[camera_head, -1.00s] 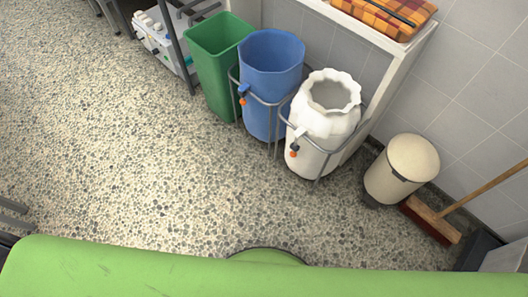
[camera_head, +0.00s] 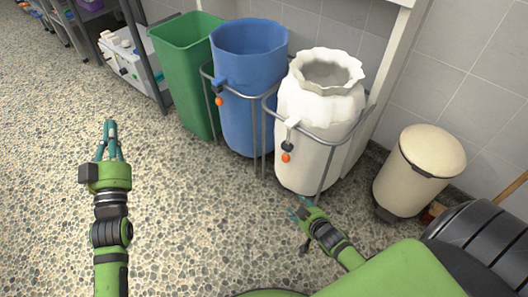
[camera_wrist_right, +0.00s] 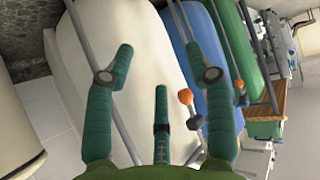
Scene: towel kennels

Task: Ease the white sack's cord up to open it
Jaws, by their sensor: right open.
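The white sack (camera_head: 318,120) hangs in a grey wire frame, its ruffled neck drawn in around a narrower opening (camera_head: 325,73). My right gripper (camera_head: 302,210) is open and empty, low in front of the sack and below the ball. In the right wrist view, its spread fingers (camera_wrist_right: 156,60) face the white sack (camera_wrist_right: 115,45), and the orange ball (camera_wrist_right: 186,96) shows between them. My left gripper (camera_head: 109,138) is over the floor at left, away from the sacks; its opening is unclear.
A blue sack (camera_head: 248,85) with its own orange ball stands left of the white one, then a green bin (camera_head: 186,75). A cream pedal bin (camera_head: 420,168) stands at right near the tiled wall. A shelf rack is at the upper left. The speckled floor (camera_head: 185,210) in front is clear.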

